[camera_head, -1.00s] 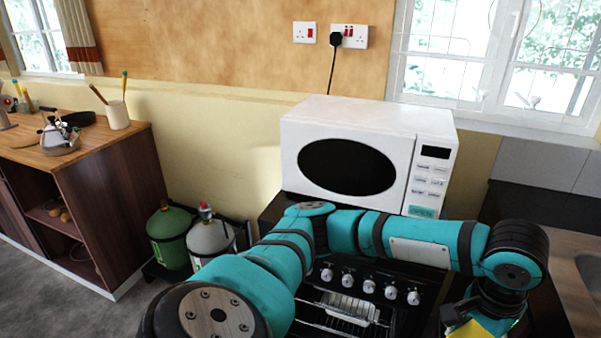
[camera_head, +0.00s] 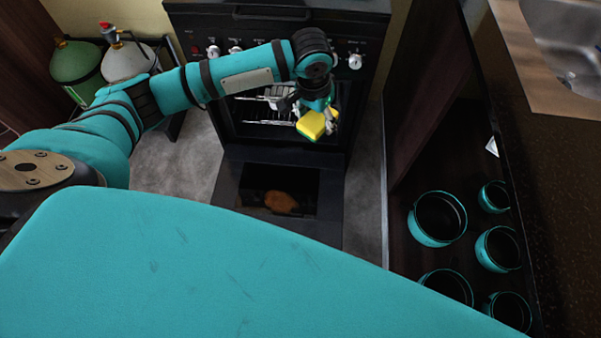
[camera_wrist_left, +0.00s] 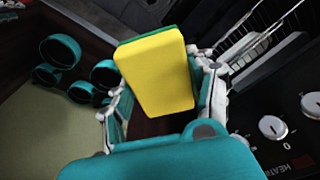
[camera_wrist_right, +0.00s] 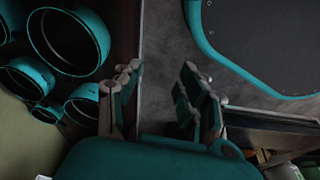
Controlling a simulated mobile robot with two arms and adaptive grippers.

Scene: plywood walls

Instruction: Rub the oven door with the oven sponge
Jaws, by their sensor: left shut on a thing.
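The oven (camera_head: 280,25) stands at the top of the head view. Its door (camera_head: 228,195) is folded down flat, with a dark window in which an orange-brown shape shows. My left gripper (camera_head: 318,112) is shut on the yellow and green oven sponge (camera_head: 311,125), in front of the right side of the oven opening, above the door. In the left wrist view the sponge (camera_wrist_left: 157,78) sits between both fingers of the left gripper (camera_wrist_left: 160,95), apart from other surfaces. My right gripper (camera_wrist_right: 160,80) is open and empty in the right wrist view; the head view does not show it.
A wire rack (camera_head: 265,110) is inside the oven. Several teal pots (camera_head: 437,218) stand in the open cabinet at right, below a sink (camera_head: 565,40). Green (camera_head: 77,62) and white (camera_head: 125,62) gas cylinders stand left of the oven. Bare floor (camera_head: 180,165) lies left of the door.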

